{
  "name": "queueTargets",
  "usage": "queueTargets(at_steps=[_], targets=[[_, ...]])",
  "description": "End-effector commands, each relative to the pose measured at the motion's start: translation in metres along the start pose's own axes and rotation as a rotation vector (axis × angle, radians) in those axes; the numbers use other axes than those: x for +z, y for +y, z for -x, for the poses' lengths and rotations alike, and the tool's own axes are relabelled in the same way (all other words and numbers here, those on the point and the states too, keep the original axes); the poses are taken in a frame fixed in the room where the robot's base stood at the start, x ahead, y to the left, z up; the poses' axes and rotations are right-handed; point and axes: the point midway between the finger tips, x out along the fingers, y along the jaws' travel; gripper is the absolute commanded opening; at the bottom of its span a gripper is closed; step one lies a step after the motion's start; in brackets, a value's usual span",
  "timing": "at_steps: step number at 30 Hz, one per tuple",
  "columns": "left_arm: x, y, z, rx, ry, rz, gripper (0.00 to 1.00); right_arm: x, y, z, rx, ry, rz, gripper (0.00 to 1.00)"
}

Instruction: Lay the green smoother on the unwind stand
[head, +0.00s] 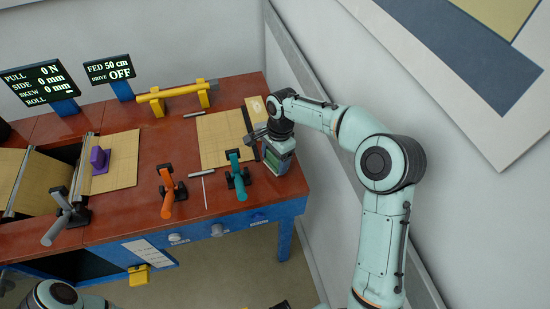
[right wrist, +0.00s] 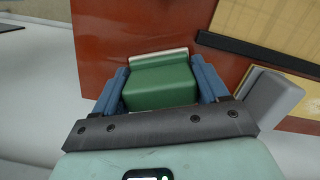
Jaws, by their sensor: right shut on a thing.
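The green smoother (right wrist: 160,82) is a blocky piece with a pale strip along its far edge. It sits between the two blue fingers of my right gripper (right wrist: 162,88), which is shut on it. In the head view my right gripper (head: 275,156) is at the right end of the red bench, and a little of the green smoother (head: 271,161) shows there. I cannot tell whether the smoother touches the bench. At the back, two yellow posts carry a bar (head: 178,92); I cannot tell for sure that this is the unwind stand. My left gripper is out of view.
The red bench (head: 140,185) holds a tan sheet (head: 222,137), a teal-handled clamp (head: 236,176), an orange-handled clamp (head: 170,190) and a grey-handled one (head: 62,215). A purple block (head: 98,160) lies on another tan sheet. The wall is close on the right.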

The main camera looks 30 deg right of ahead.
Motion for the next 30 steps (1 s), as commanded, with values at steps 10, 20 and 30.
queueTargets(at_steps=[10,20,30], targets=[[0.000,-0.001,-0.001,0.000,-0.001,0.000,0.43,0.000,0.000,-0.002,0.000,0.000,0.000,0.99],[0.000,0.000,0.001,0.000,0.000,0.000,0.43,0.000,0.000,0.002,-0.001,0.000,0.000,0.99],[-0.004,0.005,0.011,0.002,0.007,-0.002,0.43,0.001,-0.002,0.064,-0.007,0.001,0.001,0.99]])
